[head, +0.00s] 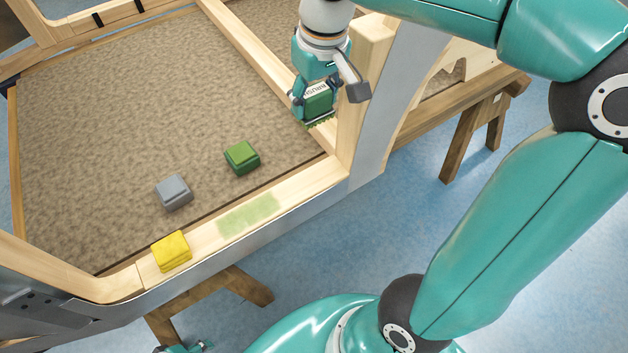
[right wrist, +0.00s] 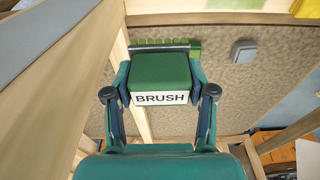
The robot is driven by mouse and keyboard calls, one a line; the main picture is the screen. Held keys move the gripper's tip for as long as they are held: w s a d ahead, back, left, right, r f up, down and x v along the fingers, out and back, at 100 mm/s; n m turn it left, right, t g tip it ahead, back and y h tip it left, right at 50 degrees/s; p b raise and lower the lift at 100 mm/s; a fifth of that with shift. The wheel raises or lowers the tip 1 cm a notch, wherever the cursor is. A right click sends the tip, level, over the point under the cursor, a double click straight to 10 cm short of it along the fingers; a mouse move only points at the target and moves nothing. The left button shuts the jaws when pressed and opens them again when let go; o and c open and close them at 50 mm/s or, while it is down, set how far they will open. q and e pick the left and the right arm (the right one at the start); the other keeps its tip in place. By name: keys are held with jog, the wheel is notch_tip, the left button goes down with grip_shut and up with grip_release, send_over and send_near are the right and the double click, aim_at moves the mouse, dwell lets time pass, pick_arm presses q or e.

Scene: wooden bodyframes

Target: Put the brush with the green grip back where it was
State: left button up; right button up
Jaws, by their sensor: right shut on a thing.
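My right gripper (head: 316,98) is shut on the brush with the green grip (head: 319,104). It holds the brush bristles-down beside the wooden post, above the brown panel's right corner. In the right wrist view the brush (right wrist: 160,75) sits between both fingers, its white BRUSH label facing the camera and green bristles showing past the grip. I cannot tell whether the bristles touch anything. A green block (head: 242,157) and a grey block (head: 173,191) lie on the brown panel. The grey block also shows in the right wrist view (right wrist: 245,50).
A folded yellow cloth (head: 171,250) lies on the front wooden rail (head: 310,184). A pale green patch (head: 248,213) marks the rail to its right. The wooden post (head: 352,110) stands close beside my right gripper. The brown panel (head: 120,110) is clear behind the blocks.

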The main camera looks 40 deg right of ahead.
notch_tip(320, 180, down, 20)
jog(key=b, duration=0.3)
jog(key=shift+r, duration=0.15)
jog(key=o, duration=1)
jog(key=shift+r, duration=0.5)
jog(key=r, duration=0.3)
jog(key=s+r+p, duration=0.1)
jog(key=r, duration=0.3)
jog(key=r+p, duration=0.1)
jog(key=r, duration=0.3)
jog(key=shift+s+a, duration=0.2)
jog(key=shift+s, duration=0.15)
jog(key=shift+f, duration=0.1)
